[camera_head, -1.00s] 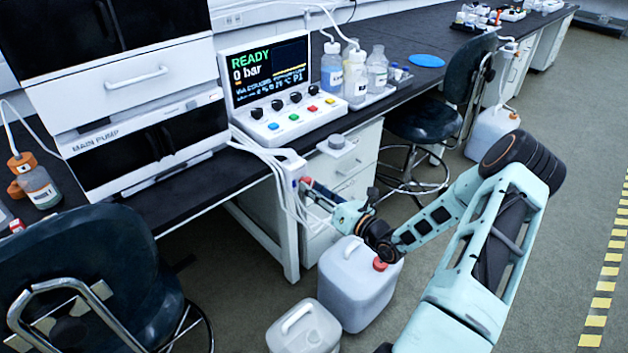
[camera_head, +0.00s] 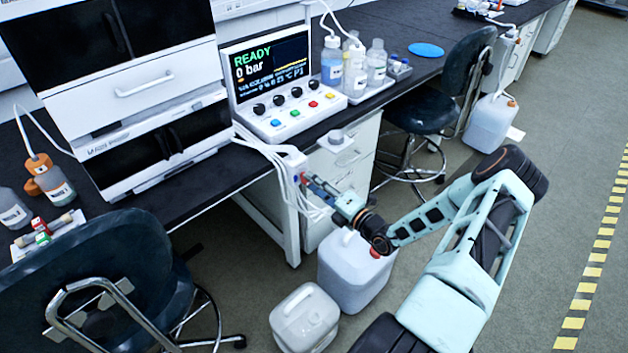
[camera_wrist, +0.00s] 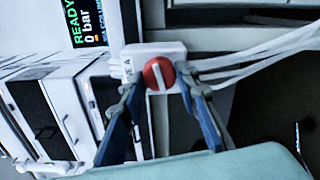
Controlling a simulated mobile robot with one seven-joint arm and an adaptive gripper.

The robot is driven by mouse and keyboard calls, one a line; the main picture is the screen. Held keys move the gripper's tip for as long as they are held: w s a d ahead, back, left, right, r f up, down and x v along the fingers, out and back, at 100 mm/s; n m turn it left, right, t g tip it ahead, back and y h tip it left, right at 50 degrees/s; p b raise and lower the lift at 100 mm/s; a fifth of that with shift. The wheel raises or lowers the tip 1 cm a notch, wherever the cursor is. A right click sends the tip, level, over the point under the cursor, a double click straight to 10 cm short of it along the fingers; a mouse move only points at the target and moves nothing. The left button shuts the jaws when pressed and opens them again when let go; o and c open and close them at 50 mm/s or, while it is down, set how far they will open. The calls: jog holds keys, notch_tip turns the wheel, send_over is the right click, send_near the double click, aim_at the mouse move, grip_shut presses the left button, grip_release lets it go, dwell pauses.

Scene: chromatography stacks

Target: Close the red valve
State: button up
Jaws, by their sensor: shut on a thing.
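The red valve (camera_wrist: 158,74) is a round red knob with a pale bar across its face. It sits on a white block (camera_wrist: 135,55) fixed at the bench's front edge. In the wrist view the bar runs nearly upright, slightly tilted. My gripper (camera_wrist: 160,80) has one blue finger on each side of the knob and is shut on it. In the head view my gripper (camera_head: 312,185) reaches the white block (camera_head: 292,163) under the bench top, and the knob is mostly hidden there by the fingers.
White tubes (camera_head: 262,148) run from the control panel (camera_head: 285,112) to the block. The panel screen reads READY and 0 bar. White jugs (camera_head: 352,285) stand on the floor below my arm. Dark chairs (camera_head: 95,275) stand at left and behind. The floor at right is clear.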

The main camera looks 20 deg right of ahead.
jog(key=shift+m+p, duration=0.35)
jog(key=shift+m, duration=0.85)
jog(key=o, duration=1.2)
jog(key=shift+c, duration=0.2)
jog(key=v, duration=1.2)
